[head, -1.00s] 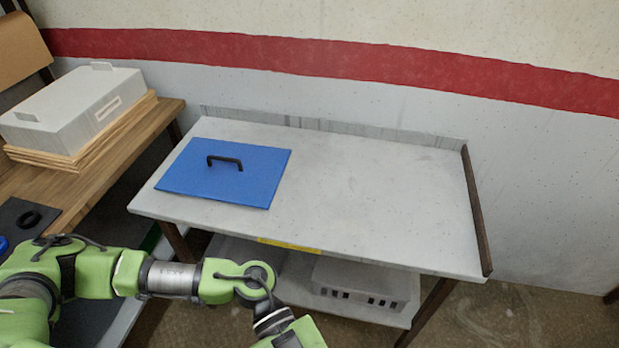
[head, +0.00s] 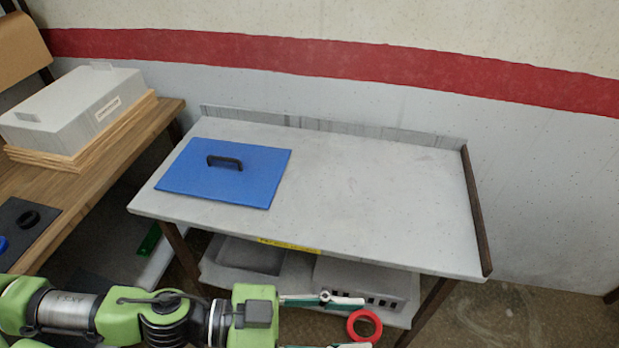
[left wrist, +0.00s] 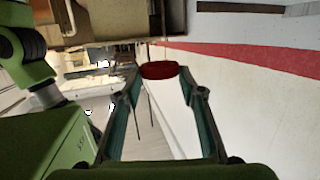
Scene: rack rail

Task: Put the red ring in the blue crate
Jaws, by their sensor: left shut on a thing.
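The red ring (head: 378,327) is pinched between the fingertips of my left gripper (head: 362,324), at the bottom of the head view. It is in the air in front of the table's lower shelf. In the left wrist view the red ring (left wrist: 159,70) sits between the two fingertips (left wrist: 158,72), seen nearly edge-on. A flat blue panel (head: 200,182) with a black handle lies on the left part of the grey table. I see no blue crate standing open in these views. My right gripper is not in view.
The grey table (head: 380,205) is clear to the right of the panel. Its lower shelf holds a grey bin (head: 252,255) and a slotted grey box (head: 365,278). A wooden bench (head: 110,165) at left carries a grey case (head: 70,105) and a black ring (head: 28,218).

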